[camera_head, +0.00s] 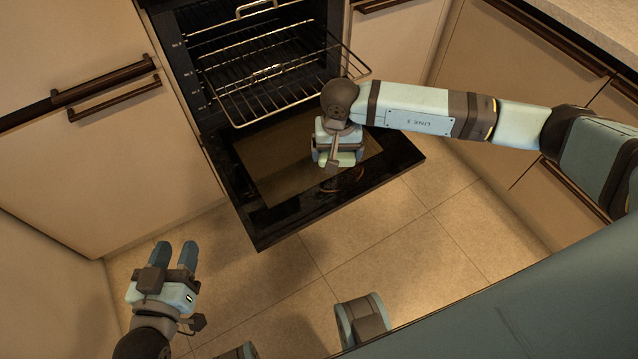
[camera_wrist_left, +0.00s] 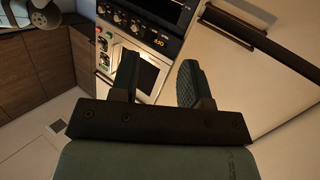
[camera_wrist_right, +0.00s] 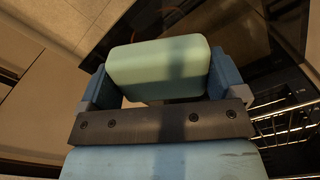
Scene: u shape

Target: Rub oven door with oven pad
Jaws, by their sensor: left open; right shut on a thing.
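The oven door (camera_head: 300,207) is folded down open, a black panel with a glass middle. My right gripper (camera_head: 338,160) is over the door's right half in the head view. It is shut on the oven pad (camera_wrist_right: 158,68), a pale green block held between both fingers in the right wrist view. The pad's edge also shows under the gripper in the head view (camera_head: 347,159). I cannot tell whether the pad touches the door. My left gripper (camera_head: 174,254) is open and empty, low at the left, apart from the door.
A wire rack (camera_head: 270,80) sticks out of the oven above the door. Cabinets with dark handles (camera_head: 104,79) flank the oven on both sides. The tiled floor (camera_head: 410,235) in front of the door is clear.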

